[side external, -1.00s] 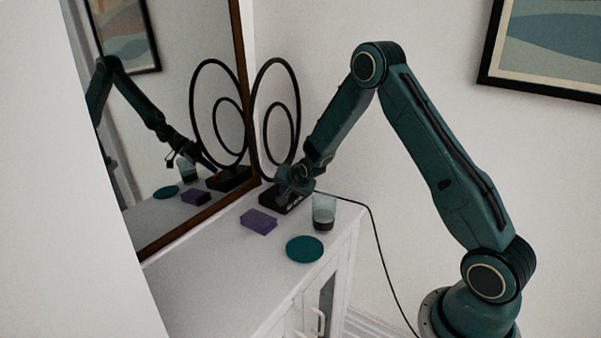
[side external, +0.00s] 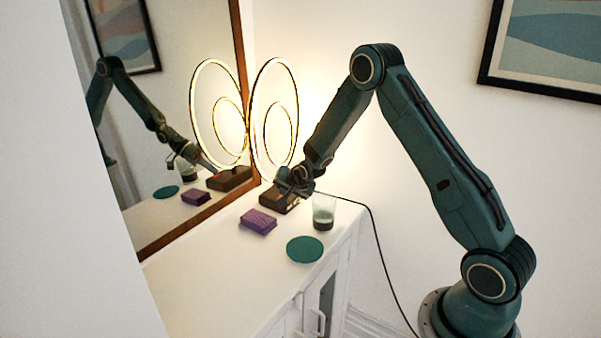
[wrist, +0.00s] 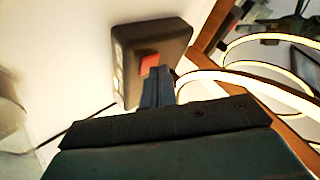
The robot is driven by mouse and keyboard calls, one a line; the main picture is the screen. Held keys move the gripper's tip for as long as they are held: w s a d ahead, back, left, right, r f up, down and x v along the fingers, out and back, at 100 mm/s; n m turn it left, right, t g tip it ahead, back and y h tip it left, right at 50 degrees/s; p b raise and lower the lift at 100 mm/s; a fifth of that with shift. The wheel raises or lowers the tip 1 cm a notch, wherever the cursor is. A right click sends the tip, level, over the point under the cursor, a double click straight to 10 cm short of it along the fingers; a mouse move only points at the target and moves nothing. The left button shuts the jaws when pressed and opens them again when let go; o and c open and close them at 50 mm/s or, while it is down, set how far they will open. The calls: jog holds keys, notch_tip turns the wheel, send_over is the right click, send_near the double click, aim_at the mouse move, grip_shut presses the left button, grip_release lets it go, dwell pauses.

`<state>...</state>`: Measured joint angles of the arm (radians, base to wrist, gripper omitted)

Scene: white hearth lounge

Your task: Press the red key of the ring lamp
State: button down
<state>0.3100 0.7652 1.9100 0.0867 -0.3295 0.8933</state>
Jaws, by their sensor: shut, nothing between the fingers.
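The ring lamp (side external: 283,61) has two upright rings, both glowing, on a dark box base (side external: 272,202) at the back of the white cabinet top. In the wrist view its base (wrist: 180,42) carries a red key (wrist: 149,64) and a row of pale keys (wrist: 118,66) along one edge. My gripper (side external: 284,189) is over the base, shut and empty. In the wrist view the shut fingertips (wrist: 159,72) are right at the red key and overlap part of it. I cannot tell whether they touch it.
A framed mirror (side external: 190,235) behind the lamp reflects the scene. A glass with dark liquid (side external: 323,214) stands right of the base. A purple block (side external: 258,222) and a teal disc (side external: 304,249) lie in front. A black cable (side external: 375,240) hangs off the cabinet's right side.

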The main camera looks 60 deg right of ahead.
jog(key=shift+f, duration=0.2)
dwell(0.3)
jog(key=shift+r, duration=0.85)
jog(key=shift+r, duration=0.15)
jog(key=shift+r, duration=2.4)
